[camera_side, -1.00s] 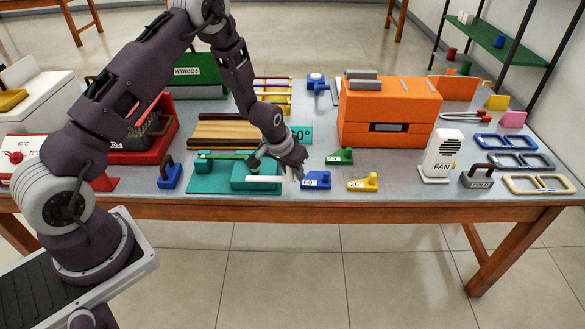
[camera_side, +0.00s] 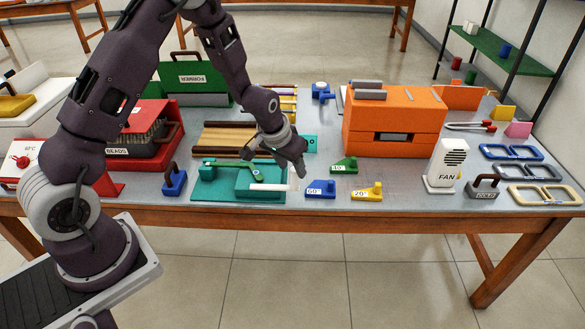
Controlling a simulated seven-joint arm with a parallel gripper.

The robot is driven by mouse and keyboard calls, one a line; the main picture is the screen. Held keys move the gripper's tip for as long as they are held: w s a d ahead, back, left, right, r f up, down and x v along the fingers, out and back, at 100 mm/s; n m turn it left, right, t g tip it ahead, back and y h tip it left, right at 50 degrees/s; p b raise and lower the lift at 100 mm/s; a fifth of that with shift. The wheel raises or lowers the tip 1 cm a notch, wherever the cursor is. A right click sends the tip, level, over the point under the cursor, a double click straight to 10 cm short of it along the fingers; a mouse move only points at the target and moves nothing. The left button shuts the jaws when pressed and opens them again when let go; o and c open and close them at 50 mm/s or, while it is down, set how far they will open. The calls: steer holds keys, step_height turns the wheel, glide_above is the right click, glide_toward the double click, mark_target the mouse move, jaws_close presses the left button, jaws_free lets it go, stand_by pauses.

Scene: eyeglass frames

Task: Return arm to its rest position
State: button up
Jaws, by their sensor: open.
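My gripper (camera_side: 298,174) hangs above the right end of the teal fixture (camera_side: 215,190), near the front of the table. It is open, and I see nothing held in it. A pale strip (camera_side: 270,187) lies at the fixture's right side, just below and left of my gripper; whether they touch is unclear. A green bar (camera_side: 238,165) lies along the fixture's top. My wrist covers part of a teal sign behind it.
Blue (camera_side: 320,189), green (camera_side: 344,165) and yellow (camera_side: 367,192) angle blocks sit right of my gripper. An orange box (camera_side: 395,125), the fan (camera_side: 446,165) and eyeglass frames (camera_side: 545,195) stand farther right. The red bead box (camera_side: 140,140) and green former case (camera_side: 193,80) are at left.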

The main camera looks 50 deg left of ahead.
steer(key=s+d+r+m, duration=0.15)
steer(key=s+r, duration=0.25)
steer(key=r, duration=0.5)
steer(key=s+d+r+n, duration=0.1)
steer(key=s+d+r, duration=0.25)
steer(key=r, duration=0.55)
steer(key=s+d+r+m, duration=0.1)
steer(key=s+r, duration=0.2)
steer(key=s, duration=0.8)
steer(key=s+d+r+t, duration=0.1)
steer(key=s+r, duration=0.3)
steer(key=s, duration=0.8)
steer(key=shift+d+r+m+h, duration=0.15)
steer(key=shift+r+m+h, duration=0.15)
steer(key=shift+m+h, duration=0.1)
